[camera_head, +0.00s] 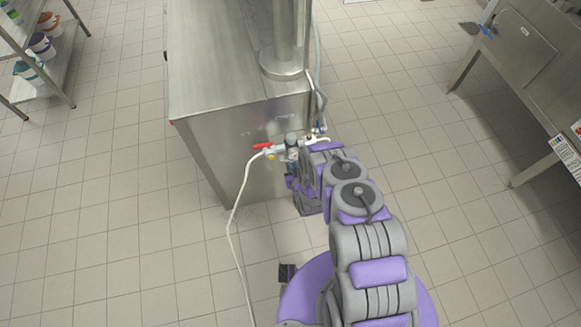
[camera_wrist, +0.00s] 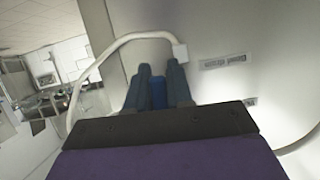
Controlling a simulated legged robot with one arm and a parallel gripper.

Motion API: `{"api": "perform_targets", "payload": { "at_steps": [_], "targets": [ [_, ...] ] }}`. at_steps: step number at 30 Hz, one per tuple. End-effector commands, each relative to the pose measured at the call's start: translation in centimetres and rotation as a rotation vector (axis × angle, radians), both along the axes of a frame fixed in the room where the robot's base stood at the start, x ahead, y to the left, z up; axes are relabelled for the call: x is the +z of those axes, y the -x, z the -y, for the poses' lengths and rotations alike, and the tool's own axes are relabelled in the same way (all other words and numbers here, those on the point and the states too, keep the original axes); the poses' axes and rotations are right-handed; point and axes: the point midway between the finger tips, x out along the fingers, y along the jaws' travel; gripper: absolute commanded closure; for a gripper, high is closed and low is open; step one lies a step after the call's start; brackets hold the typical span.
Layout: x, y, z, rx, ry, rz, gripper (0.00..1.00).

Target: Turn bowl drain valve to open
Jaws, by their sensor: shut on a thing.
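My gripper (camera_wrist: 159,78) shows in the wrist view as two dark fingers pointing at a pale grey surface. The fingers are closed on a blue piece (camera_wrist: 158,95), which looks like a valve handle; its turn angle cannot be told. In the head view my arm reaches to the front end of a steel unit (camera_head: 210,60), and my fingertips are mostly hidden there. A valve with a red lever (camera_head: 262,146) and pale fittings sits on that end, just left of my arm. I cannot tell which part is the bowl drain valve.
A white hose (camera_head: 236,215) runs from the fittings to the floor, and a white tube (camera_wrist: 110,50) arches beside my fingers. A steel table (camera_head: 515,60) with a blue-handled fitting (camera_head: 487,31) stands at right. A shelf (camera_head: 55,75) stands at upper left. Open tiled floor lies left.

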Motion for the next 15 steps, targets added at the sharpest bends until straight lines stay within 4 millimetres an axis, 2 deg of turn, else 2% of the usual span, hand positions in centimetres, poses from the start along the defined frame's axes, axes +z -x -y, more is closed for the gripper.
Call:
{"api": "perform_targets", "payload": {
  "at_steps": [15],
  "targets": [
    [-0.25,0.21,0.26,0.001,0.059,0.010,1.00]
  ]
}}
